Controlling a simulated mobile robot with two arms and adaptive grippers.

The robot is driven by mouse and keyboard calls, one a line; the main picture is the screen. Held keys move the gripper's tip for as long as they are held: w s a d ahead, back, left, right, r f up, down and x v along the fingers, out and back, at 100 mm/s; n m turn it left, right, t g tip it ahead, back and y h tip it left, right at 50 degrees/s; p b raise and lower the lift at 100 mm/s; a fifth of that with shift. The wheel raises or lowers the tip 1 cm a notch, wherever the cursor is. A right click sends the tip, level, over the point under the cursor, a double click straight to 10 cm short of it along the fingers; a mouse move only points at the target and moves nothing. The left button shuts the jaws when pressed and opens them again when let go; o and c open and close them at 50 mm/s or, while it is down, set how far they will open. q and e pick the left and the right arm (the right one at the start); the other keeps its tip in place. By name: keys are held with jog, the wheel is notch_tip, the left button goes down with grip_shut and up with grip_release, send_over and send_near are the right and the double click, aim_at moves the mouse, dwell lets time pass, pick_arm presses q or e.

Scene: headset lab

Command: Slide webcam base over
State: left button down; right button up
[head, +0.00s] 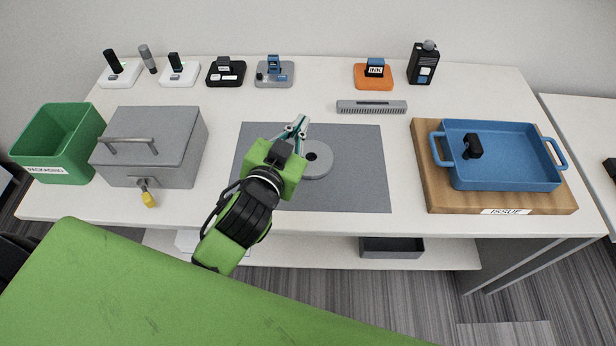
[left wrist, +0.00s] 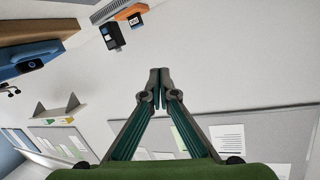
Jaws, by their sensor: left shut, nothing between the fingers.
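A round grey disc (head: 319,160) with a dark hole at its middle lies on the dark grey mat (head: 358,185); it may be the webcam base, and its left part is hidden behind my gripper. A small black device (head: 472,146), perhaps the webcam, stands in the blue tray (head: 515,180) at the right; it also shows in the left wrist view (left wrist: 30,64). My left gripper (head: 301,122) is over the mat, up and left of the disc in the picture. Its fingers are together and empty in the left wrist view (left wrist: 160,78). My right gripper is out of view.
A grey lidded box (head: 165,150) and a green bin (head: 60,140) stand at the left. Several small devices on pads line the back, with an orange pad (head: 374,84) and a black bottle-like device (head: 424,65). A grey slotted bar (head: 371,107) lies behind the mat.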

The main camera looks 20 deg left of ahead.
pick_arm(q)
jog(key=d+r+m+t+h, duration=0.4)
jog(key=d+r+m+h, duration=0.85)
jog(key=r, duration=0.65)
jog(key=s+d+f+m+g+h, duration=0.2)
jog(key=s+d+m+g+h, duration=0.25)
jog(key=d+m+g, duration=0.35)
jog(key=s+d+f+m+g+h, duration=0.2)
jog(key=s+d+m+g+h, duration=0.1)
jog(key=s+d+m+g, duration=0.45)
jog(key=m+g+y, duration=0.1)
jog(key=g+y, duration=0.3)
jog(key=y, duration=1.6)
send_over(307, 198)
notch_tip(307, 198, down, 24)
jog(key=shift+m, duration=0.3)
notch_tip(307, 198, down, 9)
jog(key=p, duration=0.3)
jog(key=shift+f, duration=0.1)
jog(key=shift+w+a+p, duration=0.2)
jog(key=shift+w+p, duration=0.1)
jog(key=shift+w, duration=0.25)
jog(key=shift+w+a+p, duration=0.15)
jog(key=shift+w+p, duration=0.1)
jog(key=shift+w, duration=0.25)
jog(key=shift+w+a, duration=0.25)
jog(key=shift+w, duration=0.55)
